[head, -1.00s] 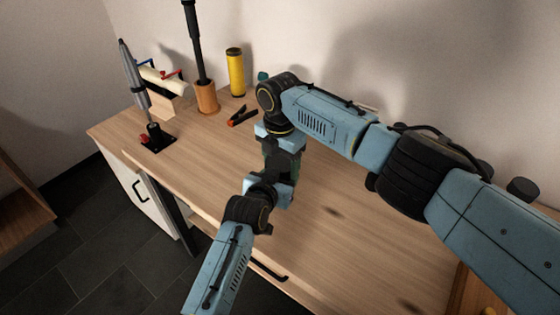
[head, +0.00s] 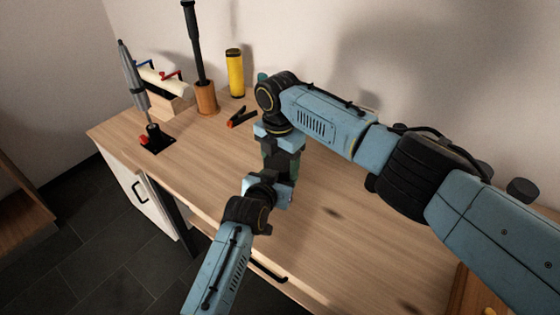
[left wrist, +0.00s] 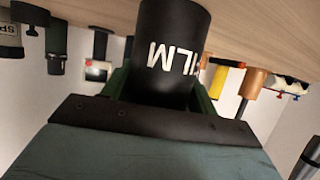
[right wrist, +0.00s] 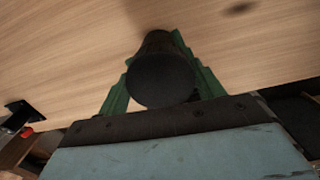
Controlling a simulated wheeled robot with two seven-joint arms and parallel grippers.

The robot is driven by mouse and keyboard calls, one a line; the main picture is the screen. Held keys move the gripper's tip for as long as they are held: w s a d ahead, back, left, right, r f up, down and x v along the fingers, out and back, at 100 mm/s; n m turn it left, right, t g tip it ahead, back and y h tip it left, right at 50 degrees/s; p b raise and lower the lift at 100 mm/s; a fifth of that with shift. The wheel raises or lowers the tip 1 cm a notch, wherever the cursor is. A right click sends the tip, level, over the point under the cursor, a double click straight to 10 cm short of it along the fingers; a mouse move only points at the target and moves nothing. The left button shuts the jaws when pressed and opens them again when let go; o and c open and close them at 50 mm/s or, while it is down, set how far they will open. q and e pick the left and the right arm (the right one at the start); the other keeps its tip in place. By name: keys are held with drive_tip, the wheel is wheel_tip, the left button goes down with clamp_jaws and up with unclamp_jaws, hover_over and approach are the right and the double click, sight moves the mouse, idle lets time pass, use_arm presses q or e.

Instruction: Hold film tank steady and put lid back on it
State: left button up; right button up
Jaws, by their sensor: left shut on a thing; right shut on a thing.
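The film tank (left wrist: 170,60) is a black cylinder with white "FILM" lettering, upside down in the left wrist view. My left gripper (head: 285,188) is shut on its side, with green fingers on both sides. In the head view the grippers mostly hide tank and lid. I cannot tell whether the lid touches the tank.
Behind on the wooden table (head: 200,165) stand a yellow cylinder (head: 235,75), a wooden holder (head: 206,98) with a black-handled tool, and a grey tool (head: 132,75) on a black base. A small clamp (head: 241,117) lies nearer. The tabletop right of the grippers is clear.

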use_arm(q)
drive_tip(key=shift+d+r, duration=0.1)
drive_tip(key=shift+d, duration=0.05)
use_arm(e)
drive_tip(key=shift+s+f, duration=0.15)
drive_tip(key=shift+f, duration=0.55)
use_arm(q)
drive_tip(key=shift+s+d+r, duration=0.1)
use_arm(e)
drive_tip(key=shift+d+f, duration=0.15)
idle(0.3)
drive_tip(key=shift+r, duration=0.3)
use_arm(q)
drive_tip(key=shift+w, duration=0.2)
use_arm(e)
drive_tip(key=shift+r, duration=0.3)
use_arm(q)
drive_tip(key=shift+a, duration=0.3)
use_arm(e)
drive_tip(key=shift+a+r, duration=0.2)
use_arm(q)
drive_tip(key=shift+f, duration=0.2)
use_arm(e)
drive_tip(key=shift+a+f, duration=0.1)
drive_tip(key=shift+f, duration=0.1)
